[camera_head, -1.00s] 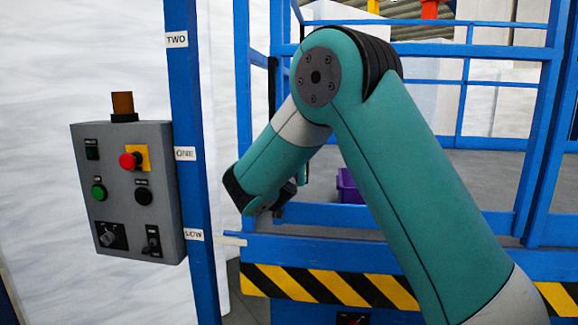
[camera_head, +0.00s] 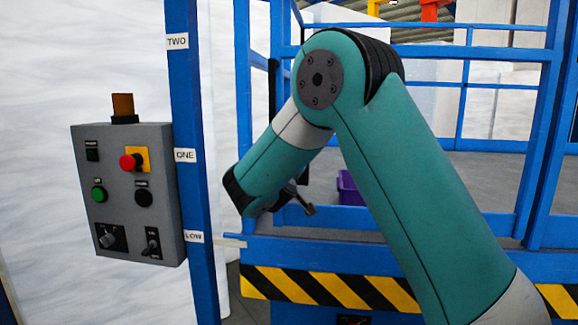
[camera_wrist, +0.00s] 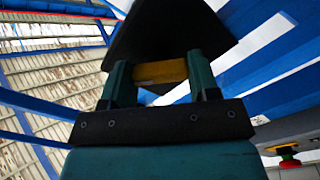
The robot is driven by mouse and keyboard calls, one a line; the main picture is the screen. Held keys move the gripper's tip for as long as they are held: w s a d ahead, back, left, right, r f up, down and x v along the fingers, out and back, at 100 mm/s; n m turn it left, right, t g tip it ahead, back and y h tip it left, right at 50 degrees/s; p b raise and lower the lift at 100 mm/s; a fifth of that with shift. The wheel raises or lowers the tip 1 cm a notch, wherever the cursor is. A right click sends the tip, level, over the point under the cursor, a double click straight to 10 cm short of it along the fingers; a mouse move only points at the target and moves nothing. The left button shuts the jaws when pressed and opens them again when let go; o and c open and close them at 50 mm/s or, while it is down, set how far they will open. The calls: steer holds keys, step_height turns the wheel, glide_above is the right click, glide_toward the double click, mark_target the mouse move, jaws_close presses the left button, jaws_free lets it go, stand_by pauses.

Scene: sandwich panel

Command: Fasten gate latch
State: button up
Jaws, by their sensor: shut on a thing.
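In the wrist view my gripper (camera_wrist: 159,82) has its two teal fingers on either side of a short yellow piece (camera_wrist: 160,71) and is shut on it. A dark flat plate (camera_wrist: 172,32) spans the view just beyond the fingers and hides what lies behind. I cannot tell for certain whether the yellow piece is the latch's handle. In the head view the blue gate frame (camera_head: 243,110) stands behind my arm. A small dark grey lever-like part (camera_head: 302,203) shows at my wrist's right side. My arm hides the fingers and most of the latch area there.
A grey control box (camera_head: 130,190) with a red button (camera_head: 128,162) hangs on a blue post (camera_head: 187,120) at the left. Blue rails and a yellow-black striped edge (camera_head: 330,290) lie behind my arm. A purple bin (camera_head: 349,188) sits on the platform.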

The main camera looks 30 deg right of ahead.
steer(key=shift+n+p, duration=1.8)
steer(key=shift+n, duration=2.4)
steer(key=o, duration=0.9)
steer(key=b+v, duration=1.4)
steer(key=v, duration=0.3)
steer(key=shift+s+a+f, duration=0.1)
steer(key=shift+a+f, duration=0.05)
steer(key=shift+a, duration=0.1)
